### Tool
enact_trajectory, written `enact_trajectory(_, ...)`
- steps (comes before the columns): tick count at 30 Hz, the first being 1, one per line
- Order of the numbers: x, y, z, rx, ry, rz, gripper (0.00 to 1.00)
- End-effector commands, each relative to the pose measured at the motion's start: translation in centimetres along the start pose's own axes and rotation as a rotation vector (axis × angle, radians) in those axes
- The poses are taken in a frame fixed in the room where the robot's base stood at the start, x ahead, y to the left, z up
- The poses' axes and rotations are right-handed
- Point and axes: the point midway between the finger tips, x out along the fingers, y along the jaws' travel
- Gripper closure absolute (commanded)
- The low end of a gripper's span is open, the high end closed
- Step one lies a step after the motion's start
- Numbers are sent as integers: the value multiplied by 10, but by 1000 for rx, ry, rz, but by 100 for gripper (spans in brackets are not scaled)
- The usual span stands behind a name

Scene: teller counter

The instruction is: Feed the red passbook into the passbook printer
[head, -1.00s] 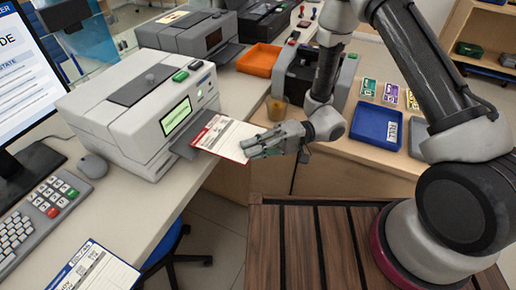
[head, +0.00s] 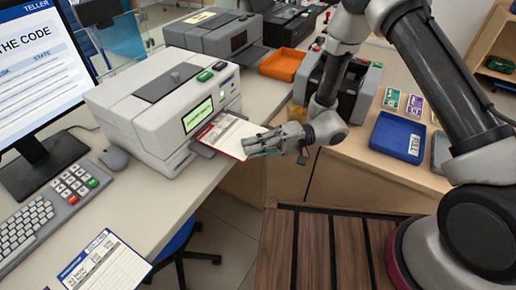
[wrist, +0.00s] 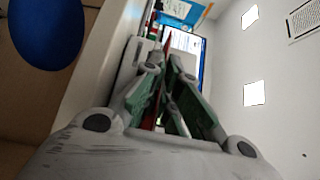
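The red passbook (head: 228,131) lies open, with white pages and a red edge. Its far end rests at the front slot tray of the white passbook printer (head: 152,124), which has a lit green screen (head: 198,115). My gripper (head: 258,146) is at the passbook's near edge, with its fingers closed on it. In the wrist view my gripper (wrist: 168,85) has its fingers close together around the thin red passbook edge (wrist: 159,92). How far the passbook reaches into the slot is hard to tell.
A monitor (head: 40,75), a keyboard (head: 28,215) and a mouse (head: 114,157) stand left of the printer. A blue-edged form (head: 104,262) lies at the front. An orange tray (head: 283,65) and a blue tray (head: 396,137) are farther right.

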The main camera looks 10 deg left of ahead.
Motion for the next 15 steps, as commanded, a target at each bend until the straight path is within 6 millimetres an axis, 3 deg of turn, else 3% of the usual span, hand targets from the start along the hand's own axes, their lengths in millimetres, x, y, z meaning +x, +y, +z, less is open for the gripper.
enact_trajectory(15,18,1,-20,0,0,0,100)
